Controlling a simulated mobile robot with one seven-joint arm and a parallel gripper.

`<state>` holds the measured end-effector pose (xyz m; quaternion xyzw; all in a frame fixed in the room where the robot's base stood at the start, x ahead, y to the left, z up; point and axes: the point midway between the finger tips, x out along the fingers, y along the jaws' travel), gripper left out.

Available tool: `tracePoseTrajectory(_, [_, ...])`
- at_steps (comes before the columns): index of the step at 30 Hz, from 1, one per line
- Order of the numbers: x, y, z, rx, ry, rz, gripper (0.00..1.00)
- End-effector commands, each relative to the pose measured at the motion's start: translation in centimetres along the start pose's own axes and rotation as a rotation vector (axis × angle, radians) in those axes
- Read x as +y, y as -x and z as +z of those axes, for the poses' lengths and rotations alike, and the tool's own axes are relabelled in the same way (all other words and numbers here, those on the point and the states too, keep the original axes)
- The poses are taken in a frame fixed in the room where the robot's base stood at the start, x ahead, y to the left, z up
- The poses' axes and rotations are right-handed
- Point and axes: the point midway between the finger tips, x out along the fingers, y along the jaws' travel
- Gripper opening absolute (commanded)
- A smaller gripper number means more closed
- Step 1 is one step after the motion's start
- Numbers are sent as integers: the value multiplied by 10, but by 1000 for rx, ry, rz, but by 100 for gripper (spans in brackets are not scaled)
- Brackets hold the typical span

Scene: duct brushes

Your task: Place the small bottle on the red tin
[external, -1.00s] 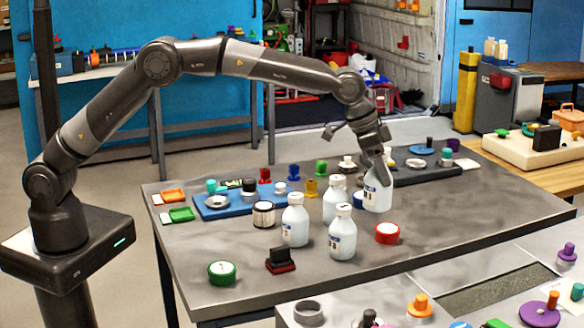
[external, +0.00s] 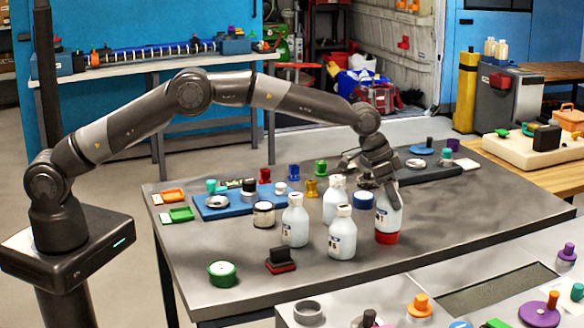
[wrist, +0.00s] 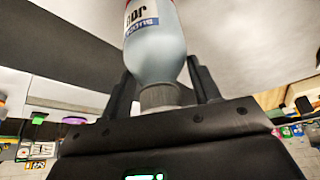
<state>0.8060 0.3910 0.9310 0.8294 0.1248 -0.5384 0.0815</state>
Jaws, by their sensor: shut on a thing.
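My gripper (external: 390,188) is shut on a small white bottle with a blue-and-white label (external: 388,217). The bottle is upright, directly over the red tin (external: 387,238), and its base appears to meet the tin's top. I cannot tell whether it rests there or hovers just above. The tin's upper face is hidden by the bottle. In the wrist view, the bottle (wrist: 155,50) shows with its grey cap end (wrist: 160,97) between my fingers.
Three similar bottles stand to the left, at the front (external: 342,240), further left (external: 295,226) and behind (external: 334,203). A blue tin (external: 363,200) is close behind-left. A green tin (external: 222,273) and a black-and-red stamp (external: 280,260) are front left.

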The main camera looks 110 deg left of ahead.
Motion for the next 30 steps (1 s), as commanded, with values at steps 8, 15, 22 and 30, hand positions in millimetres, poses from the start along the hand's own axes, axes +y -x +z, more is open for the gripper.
tracePoseTrajectory(8, [0,0,0,2,0,0,24])
tracePoseTrajectory(15, [0,-2,1,1,0,0,72])
tracePoseTrajectory(22, [0,-2,1,1,0,0,78])
tracePoseTrajectory(30, [0,15,-2,3,0,-1,78])
